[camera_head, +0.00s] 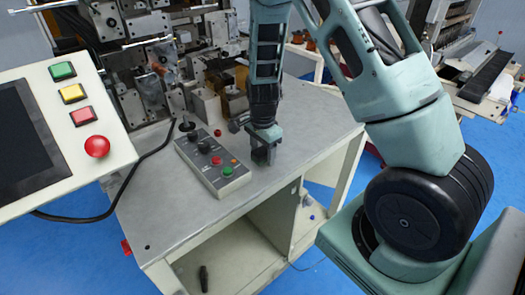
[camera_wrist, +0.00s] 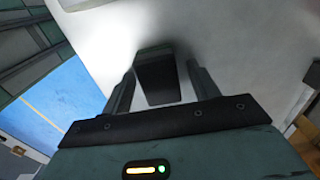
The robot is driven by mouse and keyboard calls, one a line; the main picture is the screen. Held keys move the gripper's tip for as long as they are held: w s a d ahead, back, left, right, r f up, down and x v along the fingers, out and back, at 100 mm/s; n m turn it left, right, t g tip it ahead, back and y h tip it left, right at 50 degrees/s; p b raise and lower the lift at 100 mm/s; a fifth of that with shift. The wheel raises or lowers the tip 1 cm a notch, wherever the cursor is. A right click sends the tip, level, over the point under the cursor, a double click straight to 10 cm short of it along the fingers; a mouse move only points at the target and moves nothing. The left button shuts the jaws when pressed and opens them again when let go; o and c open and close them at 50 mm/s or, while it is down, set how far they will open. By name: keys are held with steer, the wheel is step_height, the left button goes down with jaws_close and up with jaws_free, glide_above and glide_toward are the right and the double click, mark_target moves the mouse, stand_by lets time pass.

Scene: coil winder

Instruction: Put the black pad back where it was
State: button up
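The black pad shows in the wrist view as a dark block (camera_wrist: 160,80) in the middle, between the two fingers of my gripper (camera_wrist: 161,68). One finger is on each side of it. The left fingertip looks very close to the pad, and a narrow pale gap seems to show at the right one. I cannot tell whether the fingers press on it. In the head view my gripper (camera_head: 263,154) points down, low over the grey worktable (camera_head: 300,146), just right of the control box. There the pad cannot be told apart from the dark fingers.
A control box (camera_head: 212,160) with knobs and coloured buttons lies close left of my gripper. Winder machinery (camera_head: 140,70) stands behind. A panel with coloured buttons (camera_head: 75,110) overhangs the left, with a black cable beneath. The table's front and right parts are clear.

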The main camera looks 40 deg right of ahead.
mark_target(262, 150)
steer(key=shift+r, duration=0.1)
step_height(262, 150, up, 12)
steer(key=f+b, duration=0.1)
steer(key=b, duration=0.1)
steer(key=s+a+r+n+y, duration=0.1)
steer(key=s+a+r+n, duration=0.1)
steer(key=s+a+n, duration=0.55)
steer(key=s+a+r+n, duration=0.3)
steer(key=a+n, duration=0.2)
steer(key=a, duration=0.6)
steer(key=s+a+n, duration=0.3)
steer(key=s+n, duration=0.3)
steer(key=s, duration=0.1)
steer(key=s+a+n, duration=0.3)
steer(key=s+n, duration=0.3)
steer(key=n, duration=0.1)
steer(key=shift+s+r, duration=0.4)
